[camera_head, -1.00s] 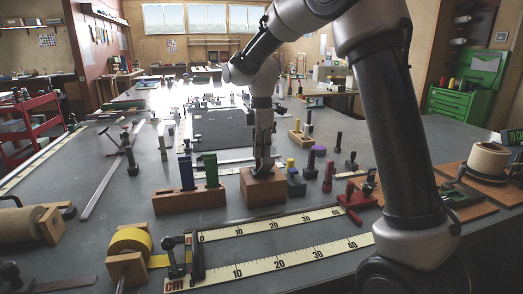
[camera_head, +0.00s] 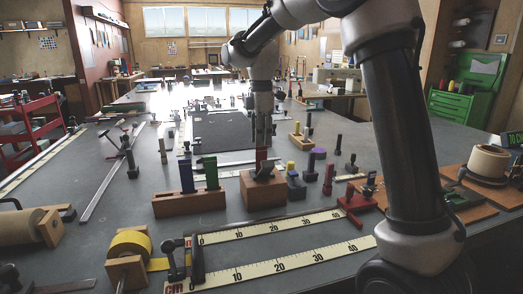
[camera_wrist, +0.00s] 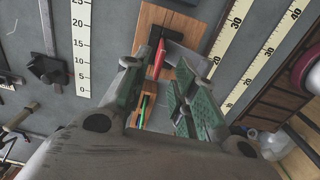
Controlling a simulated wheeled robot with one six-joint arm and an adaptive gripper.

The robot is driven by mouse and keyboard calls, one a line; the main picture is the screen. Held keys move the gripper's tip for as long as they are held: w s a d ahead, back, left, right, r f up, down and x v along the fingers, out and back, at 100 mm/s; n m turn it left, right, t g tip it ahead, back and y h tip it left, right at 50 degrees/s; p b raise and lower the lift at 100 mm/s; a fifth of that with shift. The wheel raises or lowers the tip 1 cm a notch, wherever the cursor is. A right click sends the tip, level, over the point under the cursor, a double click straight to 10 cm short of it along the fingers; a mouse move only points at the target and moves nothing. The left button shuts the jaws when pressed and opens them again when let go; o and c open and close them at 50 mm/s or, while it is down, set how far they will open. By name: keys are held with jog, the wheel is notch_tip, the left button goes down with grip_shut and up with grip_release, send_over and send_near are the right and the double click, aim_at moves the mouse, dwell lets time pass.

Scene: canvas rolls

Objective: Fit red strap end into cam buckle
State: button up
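The red strap end (camera_head: 261,154) stands upright at a dark metal piece, likely the cam buckle (camera_head: 265,170), on a wooden block (camera_head: 264,192). In the wrist view the red strap end (camera_wrist: 160,59) lies along the wooden base beside a grey metal plate (camera_wrist: 184,61). I cannot tell how deep it sits in the buckle. My gripper (camera_head: 263,138) is above the block, pointing down. In the wrist view its fingers (camera_wrist: 160,85) are spread apart and hold nothing. The red strap end shows in the gap beyond them.
A wooden holder (camera_head: 188,203) with a blue and a green upright piece stands left of the block. A red clamp-like part (camera_head: 355,204) and several small posts are to the right. Measuring strips (camera_head: 280,262) lie in front. The dark mat (camera_head: 222,133) behind is mostly clear.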

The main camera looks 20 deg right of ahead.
notch_tip(320, 180, up, 6)
jog(key=s+d+r+m+t, duration=0.25)
jog(key=s+d+m, duration=0.6)
jog(key=s, duration=0.55)
jog(key=s+d+f+m, duration=0.2)
jog(key=s+m, duration=0.1)
jog(key=s, duration=0.3)
jog(key=s+d+f+m+t, duration=0.1)
jog(key=s+d+f+m, duration=0.1)
jog(key=s, duration=0.4)
jog(key=s+d+f+m+t, duration=0.1)
jog(key=s+d+f+m, duration=0.1)
jog(key=s, duration=0.4)
jog(key=shift+d+f+m, duration=0.2)
jog(key=shift+f+m, duration=0.4)
jog(key=shift+m, duration=0.65)
